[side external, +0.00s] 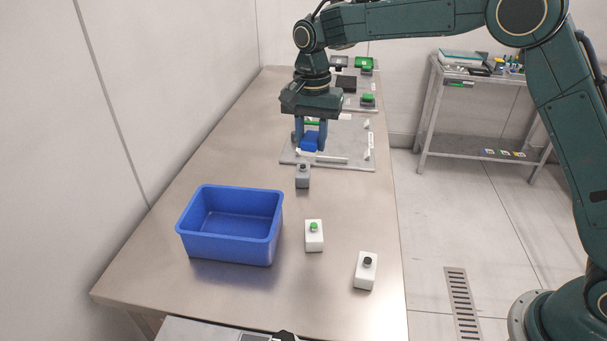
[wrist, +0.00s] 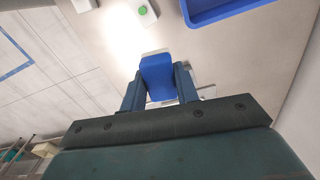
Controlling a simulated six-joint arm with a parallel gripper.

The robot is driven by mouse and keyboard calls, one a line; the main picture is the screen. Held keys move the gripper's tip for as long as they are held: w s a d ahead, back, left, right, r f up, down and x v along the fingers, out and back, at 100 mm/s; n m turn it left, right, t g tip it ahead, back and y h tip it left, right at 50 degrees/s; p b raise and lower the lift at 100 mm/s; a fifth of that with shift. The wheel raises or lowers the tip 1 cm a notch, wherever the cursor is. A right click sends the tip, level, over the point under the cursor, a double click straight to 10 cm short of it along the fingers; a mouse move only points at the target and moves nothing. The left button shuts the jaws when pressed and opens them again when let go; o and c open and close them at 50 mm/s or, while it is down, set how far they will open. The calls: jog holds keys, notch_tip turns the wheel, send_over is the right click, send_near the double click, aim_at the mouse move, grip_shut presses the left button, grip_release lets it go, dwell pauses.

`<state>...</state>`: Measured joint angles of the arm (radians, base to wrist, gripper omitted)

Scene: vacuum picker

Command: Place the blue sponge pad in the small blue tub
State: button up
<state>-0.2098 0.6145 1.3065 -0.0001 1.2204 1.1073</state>
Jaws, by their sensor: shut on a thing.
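The blue sponge pad (side external: 310,141) is between the two fingers of my gripper (side external: 311,138), which is shut on it. In the side view the pad is over the grey mat, and it looks lifted above it. In the wrist view the pad (wrist: 157,78) sticks out past the fingertips of my gripper (wrist: 160,88). The blue tub (side external: 233,250) stands on the table, nearer the side camera and to the left of my gripper. It looks empty. Part of the tub (wrist: 225,15) shows at the top of the wrist view.
A white box with a green button (side external: 314,240) and another with a black button (side external: 365,275) stand right of the tub. The table's left side is clear.

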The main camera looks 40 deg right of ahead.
jog(key=n, duration=0.1)
send_over(243, 238)
jog(key=w+d, duration=0.3)
jog(key=w, duration=0.2)
jog(key=a, duration=0.1)
jog(key=f, duration=1.6)
jog(key=shift+s+a, duration=0.2)
jog(key=shift+s, duration=0.1)
jog(key=shift+f, duration=2.1)
jog(key=shift+f, duration=0.15)
jog(key=o, duration=0.9)
jog(key=shift+o, duration=0.2)
